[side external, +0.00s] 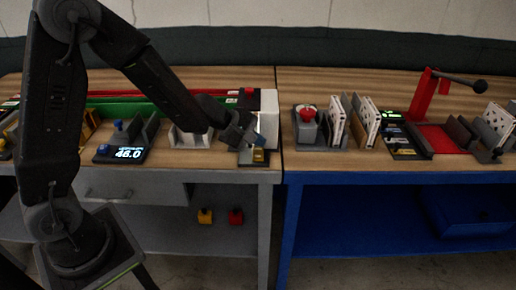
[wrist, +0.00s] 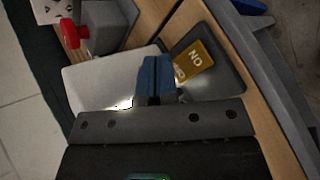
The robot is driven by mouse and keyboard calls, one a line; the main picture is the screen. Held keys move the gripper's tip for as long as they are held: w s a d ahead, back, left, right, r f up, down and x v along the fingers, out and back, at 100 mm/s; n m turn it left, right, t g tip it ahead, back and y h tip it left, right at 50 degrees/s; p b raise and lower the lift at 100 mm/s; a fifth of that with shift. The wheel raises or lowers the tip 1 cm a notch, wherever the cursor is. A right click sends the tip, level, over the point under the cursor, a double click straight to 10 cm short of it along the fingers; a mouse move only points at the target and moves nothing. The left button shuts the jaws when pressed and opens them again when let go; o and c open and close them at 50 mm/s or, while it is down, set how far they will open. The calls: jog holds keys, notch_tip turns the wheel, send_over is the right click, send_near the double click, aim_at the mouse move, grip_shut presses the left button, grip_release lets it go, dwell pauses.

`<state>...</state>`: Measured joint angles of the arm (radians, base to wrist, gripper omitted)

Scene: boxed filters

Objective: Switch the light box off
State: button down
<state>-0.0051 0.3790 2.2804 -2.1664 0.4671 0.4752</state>
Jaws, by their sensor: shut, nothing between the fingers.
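The light box (side external: 269,113) is a pale upright box at the right end of the left bench; its pale face (wrist: 95,82) also shows in the wrist view. Beside it is a dark base (wrist: 222,82) with a yellow switch plate (wrist: 195,62), marked ON and upside down in the wrist view. The yellow plate also shows in the side view (side external: 259,156). My gripper (side external: 246,140) is shut and empty, its blue fingertips (wrist: 157,68) just beside the yellow plate. I cannot tell if they touch it. Bright patches show beside the fingers.
A red knob (wrist: 72,34) on a grey block stands near the box. A scale (side external: 122,153) reading 46.0 is to the left. On the right bench are a red-topped device (side external: 307,115), upright filters (side external: 360,122) and a red lever press (side external: 428,95). A gap separates the benches.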

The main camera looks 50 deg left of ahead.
aim_at(257, 155)
jog(key=shift+f, duration=0.35)
jog(key=shift+w+f, duration=0.1)
jog(key=shift+f, duration=0.25)
dwell(0.6)
jog(key=shift+r, duration=0.1)
jog(key=shift+r, duration=0.65)
jog(key=shift+s+d+r, duration=0.1)
jog(key=shift+s+r, duration=0.05)
jog(key=shift+r, duration=0.7)
jog(key=shift+s+d+r, duration=0.15)
jog(key=shift+r, duration=0.65)
jog(key=shift+s+d+r, duration=0.1)
jog(key=shift+s+r, duration=0.05)
jog(key=shift+r, duration=0.7)
jog(key=shift+r, duration=0.1)
